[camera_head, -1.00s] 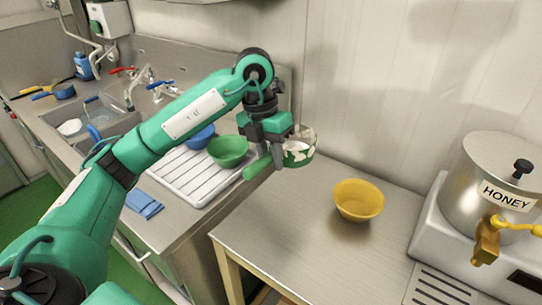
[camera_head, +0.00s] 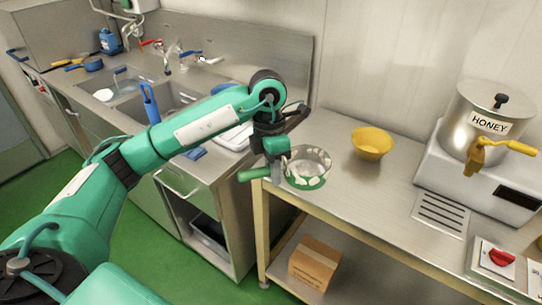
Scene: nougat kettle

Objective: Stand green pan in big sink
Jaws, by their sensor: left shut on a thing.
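My left gripper (camera_head: 276,165) is shut on the handle of the green pan (camera_head: 309,170). The pan has a green handle, pale metallic-looking sides with white patches and a green band low down. It shows over the left end of the steel table; whether it touches the table I cannot tell. The sink unit at the back left has two basins. The right basin, apparently the big sink (camera_head: 168,97), is partly hidden by my left arm; a blue-handled brush stands at its near edge. The left basin (camera_head: 118,84) holds a white round thing. My right gripper is not in view.
A yellow bowl (camera_head: 372,143) stands on the steel table (camera_head: 345,188), right of the pan. The honey kettle (camera_head: 484,125) stands farther right. A blue cloth, a white drainer and a blue dish lie partly behind my arm. A cardboard box (camera_head: 315,262) sits on the lower shelf.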

